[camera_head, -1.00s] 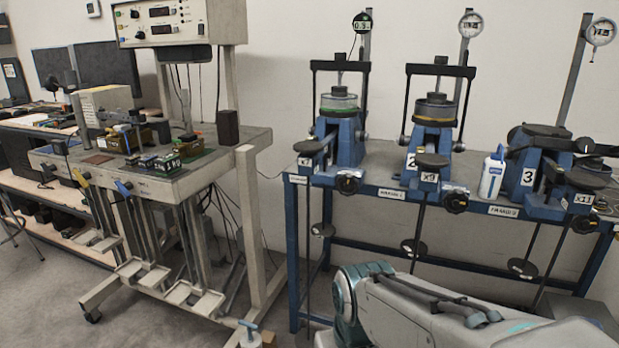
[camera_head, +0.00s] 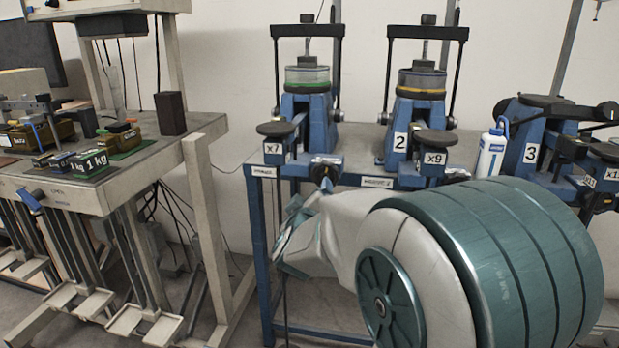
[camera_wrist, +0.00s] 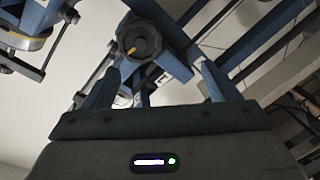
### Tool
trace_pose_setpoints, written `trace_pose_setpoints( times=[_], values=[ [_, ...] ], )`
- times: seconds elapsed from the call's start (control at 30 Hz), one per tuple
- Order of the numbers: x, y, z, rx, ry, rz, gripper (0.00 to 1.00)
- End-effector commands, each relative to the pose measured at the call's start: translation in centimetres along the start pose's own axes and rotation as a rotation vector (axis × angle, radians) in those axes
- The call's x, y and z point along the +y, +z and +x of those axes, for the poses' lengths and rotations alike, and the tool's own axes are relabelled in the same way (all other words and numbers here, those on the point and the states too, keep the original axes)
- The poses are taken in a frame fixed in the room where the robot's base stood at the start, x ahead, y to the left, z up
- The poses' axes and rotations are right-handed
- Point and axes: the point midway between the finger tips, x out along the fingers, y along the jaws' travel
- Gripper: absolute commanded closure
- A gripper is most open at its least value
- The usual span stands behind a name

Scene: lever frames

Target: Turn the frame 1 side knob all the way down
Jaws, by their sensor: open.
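Frame 1 (camera_head: 305,105) is the blue lever frame at the left of the blue table, tagged x7, with a green-ringed cell on top. No contact shows.
Frame 2 (camera_head: 420,110), tagged x9, stands to the right, then a white bottle (camera_head: 490,153) and frame 3 (camera_head: 545,140). A grey bench (camera_head: 140,165) with weights stands at the left, with a gap before the blue table. My arm hides the table's lower right.

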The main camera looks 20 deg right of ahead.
Motion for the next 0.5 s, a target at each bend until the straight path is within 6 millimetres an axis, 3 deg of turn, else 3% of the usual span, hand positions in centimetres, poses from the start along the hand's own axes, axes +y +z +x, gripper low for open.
trace_pose_setpoints(
  times=[0.27,0.5],
  values=[
    [1.9,1.0,1.0,-0.030,0.148,-0.090,0.18],
    [2.2,1.2,3.6,-0.030,0.150,-0.091,0.18]
  ],
)
